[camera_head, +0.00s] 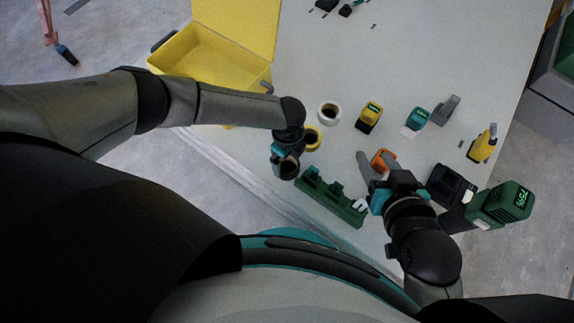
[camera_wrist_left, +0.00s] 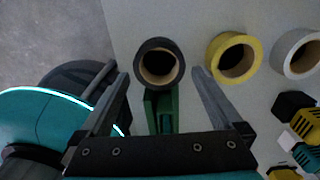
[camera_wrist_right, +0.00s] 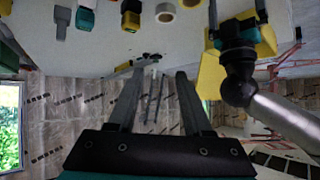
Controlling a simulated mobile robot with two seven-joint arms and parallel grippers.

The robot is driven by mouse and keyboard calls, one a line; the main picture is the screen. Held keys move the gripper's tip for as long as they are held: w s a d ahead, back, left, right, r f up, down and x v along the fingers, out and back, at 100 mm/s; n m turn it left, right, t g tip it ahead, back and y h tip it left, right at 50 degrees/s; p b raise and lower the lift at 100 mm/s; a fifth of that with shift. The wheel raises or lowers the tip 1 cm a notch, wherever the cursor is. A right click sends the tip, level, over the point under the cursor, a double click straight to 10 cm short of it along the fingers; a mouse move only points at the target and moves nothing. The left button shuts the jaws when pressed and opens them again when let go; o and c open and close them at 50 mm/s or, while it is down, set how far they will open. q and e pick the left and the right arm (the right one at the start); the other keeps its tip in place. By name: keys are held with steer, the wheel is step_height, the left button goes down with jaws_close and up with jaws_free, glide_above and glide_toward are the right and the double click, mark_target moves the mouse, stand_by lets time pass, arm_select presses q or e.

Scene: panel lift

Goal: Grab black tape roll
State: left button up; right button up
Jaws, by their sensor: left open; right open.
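The black tape roll (camera_wrist_left: 159,43) shows in the left wrist view with its brown core facing the camera. It lies just beyond and between the fingertips of my left gripper (camera_wrist_left: 160,75), with gaps to both fingers. My left gripper is open and empty. In the head view my left gripper (camera_head: 286,166) is near the table's front edge, and the black roll there is hard to make out against it. My right gripper (camera_wrist_right: 160,72) is open, with nothing between its fingers. In the head view it is over the right part of the table, beside an orange object (camera_head: 383,159).
A yellow tape roll (camera_wrist_left: 233,57) and a white tape roll (camera_wrist_left: 297,53) stand right of the black roll. A green rack (camera_head: 331,197) lies at the front edge. A yellow box (camera_head: 205,60) is at back left. Several tools, including a green drill (camera_head: 502,204), are at right.

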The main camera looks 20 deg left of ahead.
mark_target(287, 169)
arm_select(q)
steer(key=shift+f+b, duration=0.4)
steer(key=shift+f, duration=0.2)
steer(key=shift+a+f+b, duration=0.1)
steer(key=shift+f+b, duration=0.75)
steer(key=shift+f, duration=0.15)
steer(key=shift+f+b, duration=0.3)
steer(key=shift+f, duration=0.15)
arm_select(e)
steer(key=shift+s+a+r+m+t+y, duration=0.15)
steer(key=shift+a+r+t+y, duration=0.35)
steer(key=shift+a+t, duration=0.35)
steer(key=shift+s+a+r+m+t+y, duration=0.1)
steer(key=shift+a+r+t+y, duration=0.35)
steer(key=shift+t, duration=0.55)
steer(key=shift+s+a+r+m+t+y, duration=0.15)
steer(key=shift+a+r+t+y, duration=0.2)
steer(key=shift+a+r+t, duration=0.4)
steer(key=shift+w+f, duration=0.1)
steer(key=shift+f, duration=0.05)
arm_select(q)
steer(key=c, duration=1.1)
steer(key=shift+r, duration=0.15)
arm_select(e)
steer(key=shift+w, duration=0.1)
